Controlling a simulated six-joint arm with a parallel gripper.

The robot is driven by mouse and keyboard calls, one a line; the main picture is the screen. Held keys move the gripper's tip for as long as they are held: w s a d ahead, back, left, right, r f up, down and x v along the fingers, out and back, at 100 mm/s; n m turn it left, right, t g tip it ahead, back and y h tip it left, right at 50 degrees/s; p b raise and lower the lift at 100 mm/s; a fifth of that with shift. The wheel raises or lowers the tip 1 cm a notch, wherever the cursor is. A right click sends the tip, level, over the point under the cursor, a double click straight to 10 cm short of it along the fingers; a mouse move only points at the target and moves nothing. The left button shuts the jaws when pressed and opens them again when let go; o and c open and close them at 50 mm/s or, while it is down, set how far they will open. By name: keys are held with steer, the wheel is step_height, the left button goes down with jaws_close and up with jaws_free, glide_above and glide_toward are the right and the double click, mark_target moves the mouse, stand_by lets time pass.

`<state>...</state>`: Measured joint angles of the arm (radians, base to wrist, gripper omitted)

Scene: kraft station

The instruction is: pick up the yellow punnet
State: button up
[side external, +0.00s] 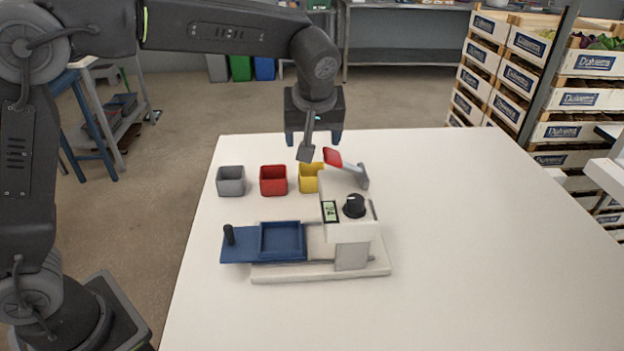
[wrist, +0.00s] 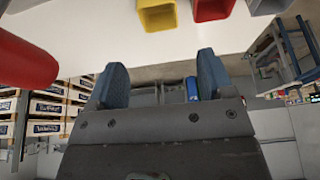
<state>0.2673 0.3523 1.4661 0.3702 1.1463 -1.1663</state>
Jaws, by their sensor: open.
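The yellow punnet (side external: 309,178) stands on the white table in the side view, right of the red punnet (side external: 273,180) and the grey punnet (side external: 231,181). In the wrist view the yellow punnet (wrist: 158,16) is at the top edge, partly cut off. My gripper (side external: 314,138) is above the far part of the table, behind and above the yellow punnet. In the wrist view my gripper (wrist: 160,82) has its two blue fingers wide apart with nothing between them.
A machine (side external: 350,235) with a blue tray (side external: 283,240), a black knob (side external: 354,206) and a raised red-tipped lever (side external: 333,157) stands in front of the punnets. The right side of the table (side external: 480,230) is clear. Stacked crates (side external: 505,75) stand beyond it.

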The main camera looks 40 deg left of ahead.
mark_target(312, 173)
steer(key=x, duration=1.4)
steer(key=shift+w, duration=0.1)
steer(key=shift+r, duration=0.1)
steer(key=c, duration=0.7)
steer(key=shift+r, duration=0.1)
